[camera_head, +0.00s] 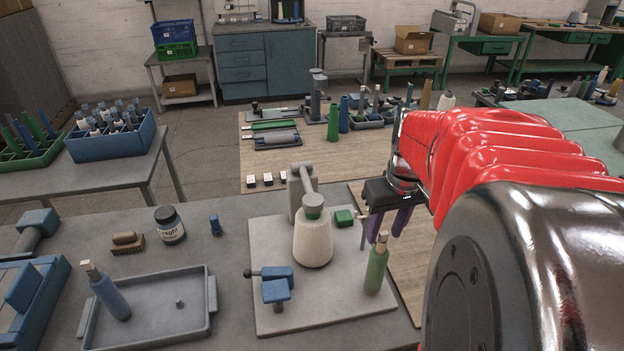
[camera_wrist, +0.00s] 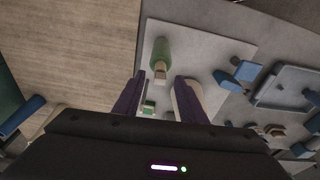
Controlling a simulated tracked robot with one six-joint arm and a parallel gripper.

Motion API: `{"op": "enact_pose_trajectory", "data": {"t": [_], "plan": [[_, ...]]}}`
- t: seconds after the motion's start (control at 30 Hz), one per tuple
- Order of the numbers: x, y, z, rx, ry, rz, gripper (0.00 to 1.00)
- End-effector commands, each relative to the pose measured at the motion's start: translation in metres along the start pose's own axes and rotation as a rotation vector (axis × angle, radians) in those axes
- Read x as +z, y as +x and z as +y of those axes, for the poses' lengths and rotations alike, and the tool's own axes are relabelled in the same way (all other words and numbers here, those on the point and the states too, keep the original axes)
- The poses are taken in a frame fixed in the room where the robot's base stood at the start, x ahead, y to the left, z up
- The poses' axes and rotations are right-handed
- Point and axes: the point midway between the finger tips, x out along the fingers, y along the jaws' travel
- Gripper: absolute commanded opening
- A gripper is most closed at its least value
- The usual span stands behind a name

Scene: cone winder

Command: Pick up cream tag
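I cannot pick out for sure which thing is the cream tag. A small cream-tan piece (camera_head: 383,239) tops the upright green tube (camera_head: 376,270) at the right of the grey board. In the wrist view this cream-tan piece (camera_wrist: 160,72) shows between the fingertips' lines, with the green tube (camera_wrist: 161,51) beyond it. A similar cream-tan piece (camera_head: 91,268) tops a leaning blue tube (camera_head: 112,298) in the grey tray. My gripper (camera_head: 388,223) has two purple fingers, spread apart, near and above the green tube. Nothing shows held between them in the wrist view (camera_wrist: 160,78).
A jar (camera_head: 169,225) and brush (camera_head: 128,242) stand left.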

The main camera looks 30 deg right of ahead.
Motion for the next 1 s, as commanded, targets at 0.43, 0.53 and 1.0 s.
{"op": "enact_pose_trajectory", "data": {"t": [0.43, 0.53, 1.0], "plan": [[-0.0001, -0.0002, -0.0002, 0.0, -0.001, 0.0, 0.11], [-0.0002, -0.0002, -0.0002, 0.0, -0.001, 0.0, 0.06], [-0.0025, -0.0098, 0.0, 0.001, -0.001, 0.003, 0.06]]}}
